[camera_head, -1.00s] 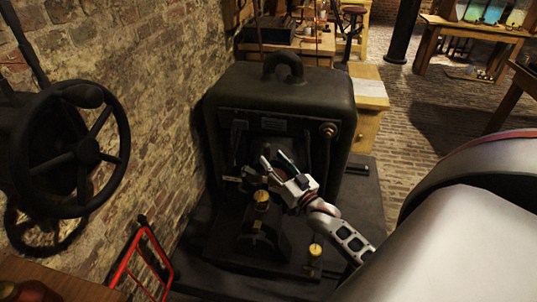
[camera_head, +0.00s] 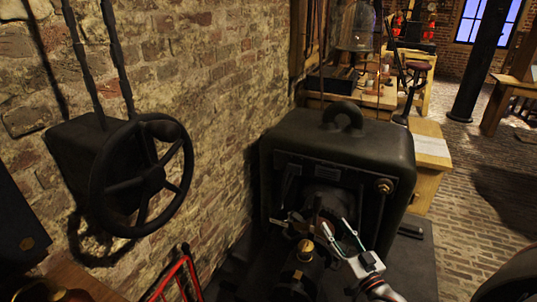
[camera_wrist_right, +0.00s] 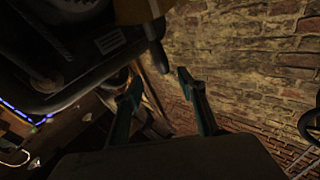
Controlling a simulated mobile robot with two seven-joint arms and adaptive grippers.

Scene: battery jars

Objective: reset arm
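My right gripper (camera_head: 335,224) is in front of the dark machine (camera_head: 330,148), its fingers pointing up and toward the machine's front. It is open, with two thin fingers apart and nothing visible between them. In the right wrist view the open fingers (camera_wrist_right: 158,85) also stand apart, with brick wall beyond. A brass knob (camera_head: 307,247) on the lower part of the machine is just left of the gripper; I cannot tell if they touch. My left gripper is not in view.
A black handwheel (camera_head: 142,178) is mounted by the brick wall (camera_head: 215,75) at left. A red metal frame (camera_head: 178,273) stands at the bottom. A wooden bench (camera_head: 370,96) is behind the machine. The brick floor (camera_head: 470,200) at right is largely clear.

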